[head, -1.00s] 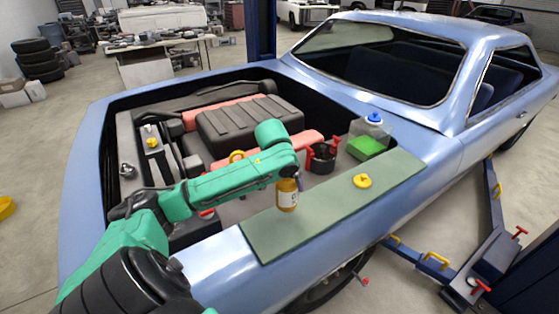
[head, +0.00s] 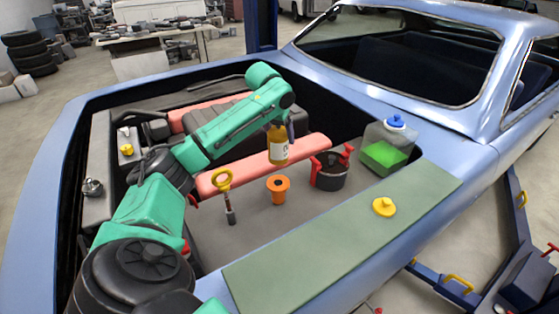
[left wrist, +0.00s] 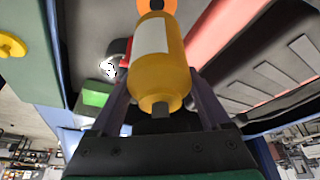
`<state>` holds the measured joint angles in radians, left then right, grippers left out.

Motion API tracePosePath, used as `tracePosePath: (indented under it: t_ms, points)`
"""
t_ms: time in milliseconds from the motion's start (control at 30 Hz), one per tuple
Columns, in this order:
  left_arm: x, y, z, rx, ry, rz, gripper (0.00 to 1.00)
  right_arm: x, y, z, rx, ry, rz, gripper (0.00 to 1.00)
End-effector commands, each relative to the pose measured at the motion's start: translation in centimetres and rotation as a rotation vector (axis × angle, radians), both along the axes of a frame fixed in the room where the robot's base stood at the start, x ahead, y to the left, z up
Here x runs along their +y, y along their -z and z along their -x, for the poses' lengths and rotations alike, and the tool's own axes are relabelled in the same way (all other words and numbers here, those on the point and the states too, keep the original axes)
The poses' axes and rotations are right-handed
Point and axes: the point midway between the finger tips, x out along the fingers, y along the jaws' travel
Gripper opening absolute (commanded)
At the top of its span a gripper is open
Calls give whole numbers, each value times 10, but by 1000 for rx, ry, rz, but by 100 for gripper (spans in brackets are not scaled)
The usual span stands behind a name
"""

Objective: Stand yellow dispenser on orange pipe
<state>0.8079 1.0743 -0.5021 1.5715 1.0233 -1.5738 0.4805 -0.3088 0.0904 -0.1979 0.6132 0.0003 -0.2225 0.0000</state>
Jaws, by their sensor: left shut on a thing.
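The yellow dispenser (head: 278,146) is a small amber bottle with a white label. My left gripper (head: 284,128) is shut on it and holds it upright in the air over the engine bay. In the left wrist view the dispenser (left wrist: 157,65) sits between the two fingers of the gripper (left wrist: 155,95). The orange pipe (head: 278,190) is a short flanged stub standing on the grey bay floor, below the dispenser in the head view. Part of the pipe (left wrist: 157,5) shows past the dispenser's end in the left wrist view. My right gripper is not in view.
A black pot with red handles (head: 330,170) stands right of the pipe. A yellow-handled dipstick (head: 224,180) is left of it. A clear tank with green fluid (head: 387,148) and a green fender mat (head: 330,250) with a yellow cap (head: 384,207) lie further right.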

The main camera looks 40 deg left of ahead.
Motion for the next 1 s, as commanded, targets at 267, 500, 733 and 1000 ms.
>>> tracePosePath:
  t_ms: [267, 500, 733, 1000]
  points:
    - [0, 57, 0, -1, -1, -1, 0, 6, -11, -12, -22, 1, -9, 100]
    - [1, 98, 0, -1, -1, -1, 0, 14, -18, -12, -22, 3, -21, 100]
    - [0, 104, 0, -2, 0, -1, 84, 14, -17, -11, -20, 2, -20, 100]
    - [0, 104, 0, -2, 0, -1, 100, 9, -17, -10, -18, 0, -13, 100]
